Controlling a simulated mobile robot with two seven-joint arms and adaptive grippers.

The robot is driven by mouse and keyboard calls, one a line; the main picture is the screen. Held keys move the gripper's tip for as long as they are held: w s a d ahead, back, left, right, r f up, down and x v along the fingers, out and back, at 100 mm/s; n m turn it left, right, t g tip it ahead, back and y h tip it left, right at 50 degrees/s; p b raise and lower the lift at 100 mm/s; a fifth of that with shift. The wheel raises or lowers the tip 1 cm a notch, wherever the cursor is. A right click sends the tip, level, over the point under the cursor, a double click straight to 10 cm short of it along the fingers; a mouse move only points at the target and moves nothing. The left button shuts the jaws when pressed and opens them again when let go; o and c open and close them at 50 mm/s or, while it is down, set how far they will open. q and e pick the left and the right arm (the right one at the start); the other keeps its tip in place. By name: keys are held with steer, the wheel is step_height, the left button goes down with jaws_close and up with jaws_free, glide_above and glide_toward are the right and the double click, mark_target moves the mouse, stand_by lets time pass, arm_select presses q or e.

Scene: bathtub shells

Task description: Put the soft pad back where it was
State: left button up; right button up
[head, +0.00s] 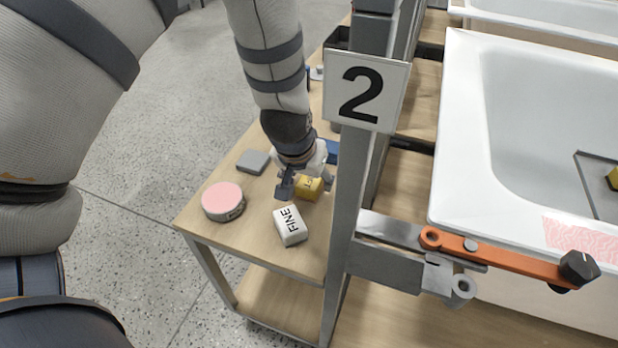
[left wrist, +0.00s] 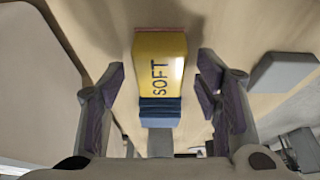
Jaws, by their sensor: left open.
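The soft pad is a yellow block (head: 311,188) marked SOFT, lying on the wooden top of the small bench (head: 250,232). In the left wrist view the yellow block (left wrist: 160,62) lies between my fingers, with a gap on each side. My left gripper (head: 307,182) is open and points down at the block; its fingertips also show in the left wrist view (left wrist: 162,80). The gripper partly hides the block in the head view. My right gripper is not in view.
A white FINE block (head: 290,226), a pink-topped round tin (head: 223,201) and a grey pad (head: 253,161) lie nearby. A blue item (head: 332,150) is behind the gripper. A post with a 2 sign (head: 366,92) stands close right, before a white tub (head: 455,130).

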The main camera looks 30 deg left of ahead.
arm_select(q)
steer(key=p+v, duration=0.2)
steer(key=v, duration=0.9)
steer(key=shift+r, duration=0.3)
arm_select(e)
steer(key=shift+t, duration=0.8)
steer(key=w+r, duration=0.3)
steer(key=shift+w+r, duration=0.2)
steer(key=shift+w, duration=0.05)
